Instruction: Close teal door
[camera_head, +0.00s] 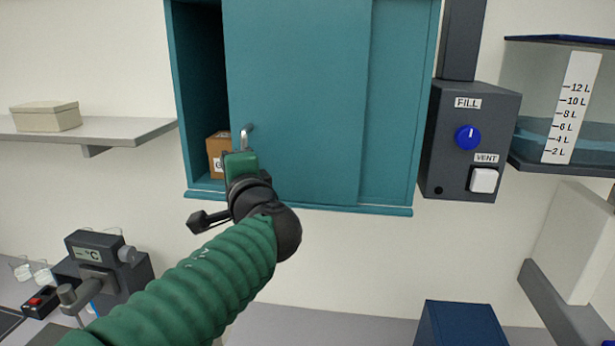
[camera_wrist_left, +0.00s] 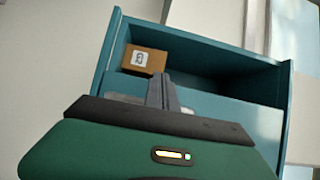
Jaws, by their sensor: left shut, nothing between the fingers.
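The teal door (camera_head: 298,100) is a sliding panel on the front of a teal wall cabinet (camera_head: 400,110). It covers the middle of the cabinet, and the left end is open. A small metal handle (camera_head: 246,134) sits near the door's lower left edge. My left gripper (camera_head: 243,150) is shut at the handle; I cannot tell whether it touches it. The left wrist view shows the shut fingers (camera_wrist_left: 162,92) in front of the cabinet opening. A brown box (camera_head: 216,154) stands inside the open part and also shows in the left wrist view (camera_wrist_left: 144,60). My right gripper is not in view.
A grey control box (camera_head: 468,140) with a blue FILL knob and a white VENT switch is right of the cabinet. A water tank (camera_head: 560,110) is further right. A shelf (camera_head: 90,132) with a pale box is on the left. A temperature device (camera_head: 100,270) stands below.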

